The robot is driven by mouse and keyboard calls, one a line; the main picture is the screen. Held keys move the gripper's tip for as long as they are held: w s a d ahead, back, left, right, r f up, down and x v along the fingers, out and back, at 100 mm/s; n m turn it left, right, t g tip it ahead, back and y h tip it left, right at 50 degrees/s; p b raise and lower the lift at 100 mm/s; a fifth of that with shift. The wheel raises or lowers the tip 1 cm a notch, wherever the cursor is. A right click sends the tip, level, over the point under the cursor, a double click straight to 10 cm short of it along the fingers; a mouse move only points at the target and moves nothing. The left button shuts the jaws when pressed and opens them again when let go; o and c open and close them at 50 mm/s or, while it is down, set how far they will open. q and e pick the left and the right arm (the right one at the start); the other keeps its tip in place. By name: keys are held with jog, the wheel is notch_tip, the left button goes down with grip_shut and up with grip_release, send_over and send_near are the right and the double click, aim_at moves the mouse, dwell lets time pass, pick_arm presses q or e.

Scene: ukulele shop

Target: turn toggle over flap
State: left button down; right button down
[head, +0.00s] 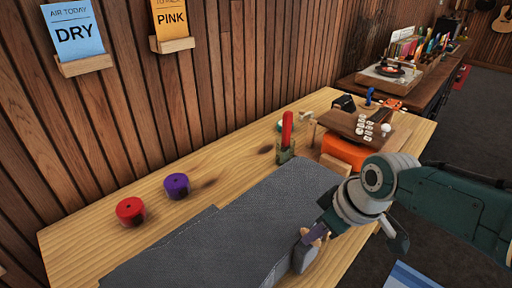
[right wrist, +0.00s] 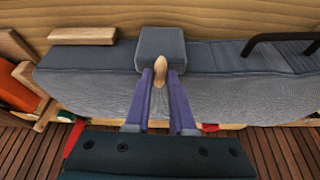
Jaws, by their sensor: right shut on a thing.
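A grey fabric case (head: 235,218) lies along the wooden table. At its near side is a padded grey flap (head: 303,257), which also shows in the right wrist view (right wrist: 162,42). A small tan wooden toggle (right wrist: 160,66) stands at the flap's lower edge. My right gripper (head: 316,235) is at the flap, its purple fingers (right wrist: 160,76) closed on the toggle from both sides. In the head view the fingers partly hide the toggle. Whether the toggle lies across the flap I cannot tell. My left gripper is not in view.
A red roll (head: 130,211) and a purple roll (head: 177,186) sit at the left. A red-handled tool (head: 287,130) stands behind the case. An orange support (head: 345,152) holds a ukulele headstock (head: 362,124). A dark handle (right wrist: 280,39) arches over the case.

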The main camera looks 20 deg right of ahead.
jog(key=shift+n, duration=0.5)
jog(key=c, duration=0.8)
grip_release()
jog(key=shift+o, duration=0.2)
jog(key=p+v, duration=0.4)
jog(key=v, duration=0.6)
jog(key=shift+d, duration=0.2)
jog(key=shift+a+f, duration=0.1)
